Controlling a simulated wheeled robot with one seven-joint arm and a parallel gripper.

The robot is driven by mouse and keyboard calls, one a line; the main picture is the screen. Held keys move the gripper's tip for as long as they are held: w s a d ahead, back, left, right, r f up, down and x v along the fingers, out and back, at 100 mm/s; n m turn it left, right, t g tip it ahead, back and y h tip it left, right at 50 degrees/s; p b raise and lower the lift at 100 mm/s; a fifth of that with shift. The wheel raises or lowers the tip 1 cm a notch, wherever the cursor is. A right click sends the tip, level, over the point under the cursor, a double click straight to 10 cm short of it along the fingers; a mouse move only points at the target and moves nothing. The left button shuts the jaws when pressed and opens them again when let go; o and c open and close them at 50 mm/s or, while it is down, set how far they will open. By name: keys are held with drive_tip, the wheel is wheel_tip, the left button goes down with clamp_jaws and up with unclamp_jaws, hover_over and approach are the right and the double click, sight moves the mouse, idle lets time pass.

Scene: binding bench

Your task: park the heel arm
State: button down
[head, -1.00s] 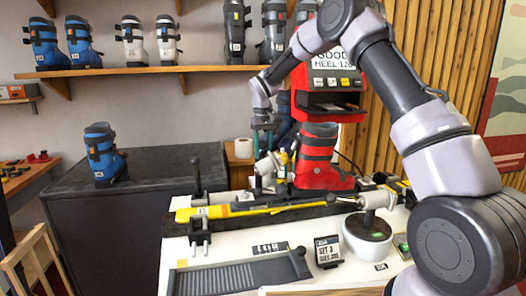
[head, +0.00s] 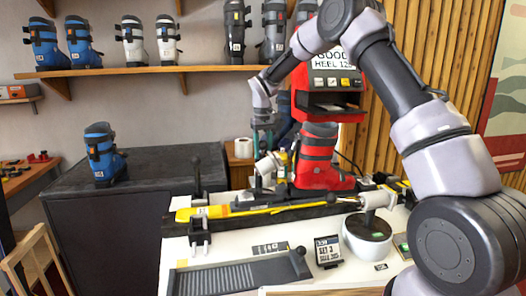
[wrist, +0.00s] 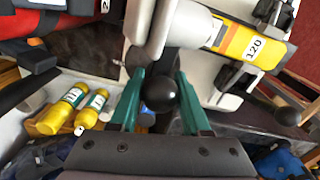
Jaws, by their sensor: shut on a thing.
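My gripper (wrist: 158,88) has its two green fingers on either side of a round black ball knob (wrist: 159,93), shut on it. The knob is in front of a pale grey metal part, which I take to be the heel arm (wrist: 148,28); where they join is hidden. In the head view my gripper (head: 264,146) points down beside the red boot (head: 318,158), above a pale cylindrical part (head: 267,166). The knob is too small to make out there. A yellow bar (wrist: 240,42) marked 120 lies close beyond the knob in the wrist view.
A black-knobbed lever (head: 196,178) rises left of the yellow rail (head: 215,212). A white round device (head: 367,236) and a small sign (head: 328,251) are in front. Yellow bottles (wrist: 70,108) lie left of my fingers.

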drive_tip(key=shift+a, duration=0.1)
idle(0.4)
drive_tip(key=w+a+m, duration=0.6)
drive_tip(key=a+m, duration=0.3)
drive_tip(key=m, duration=0.9)
drive_tip(key=shift+w+a, duration=0.3)
drive_tip(key=shift+a, duration=0.05)
drive_tip(key=shift+r, duration=0.1)
idle(0.3)
drive_tip(key=shift+c, duration=2)
unclamp_jaws()
